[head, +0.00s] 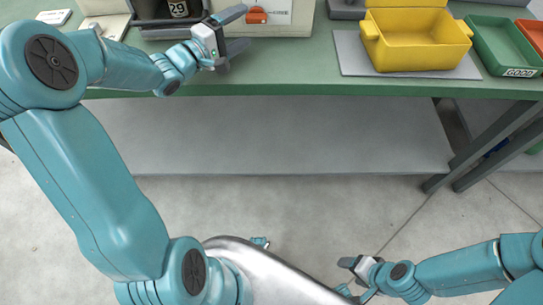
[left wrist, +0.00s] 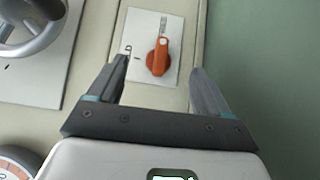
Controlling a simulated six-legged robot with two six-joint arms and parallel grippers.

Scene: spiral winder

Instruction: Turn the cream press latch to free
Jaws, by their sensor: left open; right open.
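The latch is an orange knob (left wrist: 157,57) on a white plate (left wrist: 140,35) set in the cream press body (left wrist: 183,98). Its narrow end points up the picture in the left wrist view, toward small print on the plate. It also shows as an orange shape (head: 257,15) at the top of the head view. My left gripper (left wrist: 159,72) is open, with one finger on each side of the knob in the picture. I see no contact with it. My right gripper (head: 352,279) is open and empty, low over the floor, far from the press.
A grey handwheel (left wrist: 30,25) is beside the plate, and part of a dial (left wrist: 15,165) shows at lower left. On the green bench (head: 300,65), a yellow box (head: 418,45) stands on a grey mat (head: 352,55), with a green tray (head: 497,42) to its right. Bench between is clear.

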